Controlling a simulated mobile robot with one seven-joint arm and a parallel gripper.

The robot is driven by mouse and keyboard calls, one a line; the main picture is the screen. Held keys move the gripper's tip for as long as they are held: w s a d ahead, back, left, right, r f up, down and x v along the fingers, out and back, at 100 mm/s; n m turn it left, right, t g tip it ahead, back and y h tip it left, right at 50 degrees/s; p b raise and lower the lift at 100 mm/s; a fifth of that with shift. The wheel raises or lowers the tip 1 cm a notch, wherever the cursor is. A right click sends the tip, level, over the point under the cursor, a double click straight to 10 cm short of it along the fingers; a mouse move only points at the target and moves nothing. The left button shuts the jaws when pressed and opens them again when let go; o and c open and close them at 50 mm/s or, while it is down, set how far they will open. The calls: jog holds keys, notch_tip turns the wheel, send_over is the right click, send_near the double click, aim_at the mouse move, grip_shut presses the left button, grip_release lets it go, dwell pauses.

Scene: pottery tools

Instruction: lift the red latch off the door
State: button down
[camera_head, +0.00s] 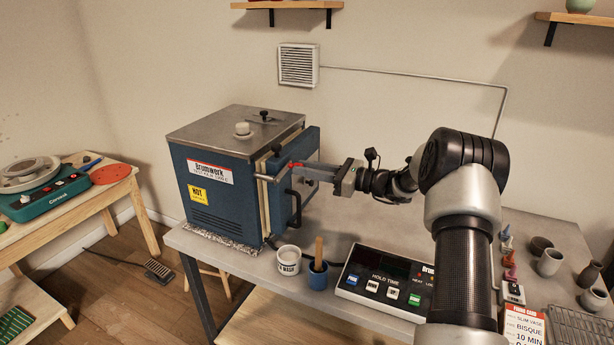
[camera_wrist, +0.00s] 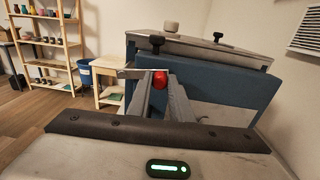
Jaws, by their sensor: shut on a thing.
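The blue kiln (camera_head: 222,185) stands on the grey table with its door (camera_head: 300,185) on the right side, which looks closed. The red latch (camera_head: 294,165) is at the upper part of the door front. My gripper (camera_head: 305,168) reaches in from the right and is shut on the red latch. In the wrist view the latch's red end (camera_wrist: 159,80) shows between the far ends of the two fingers, near a metal bar (camera_wrist: 132,73). The fingers hide most of the latch. I cannot tell whether it is clear of its seat.
A white wash cup (camera_head: 289,260) and a blue cup with a wooden stick (camera_head: 317,277) stand below the door. A control box (camera_head: 385,283) lies to their right. Small pots (camera_head: 550,262) stand at the far right. A wall vent (camera_head: 298,65) is behind.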

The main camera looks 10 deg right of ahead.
jog(key=s+a+r+n+h+b, duration=0.1)
jog(key=s+a+r+n+b, duration=0.3)
jog(key=n+b, duration=1.2)
jog(key=s+r+b, duration=0.1)
jog(key=s+b, duration=0.1)
jog(key=b, duration=0.4)
jog(key=shift+s+a+r+n, duration=0.2)
jog(key=shift+a+r+n, duration=0.1)
jog(key=shift+r, duration=0.05)
jog(key=shift+b, duration=0.3)
jog(key=c, duration=1.6)
grip_release()
jog(key=shift+d, duration=0.1)
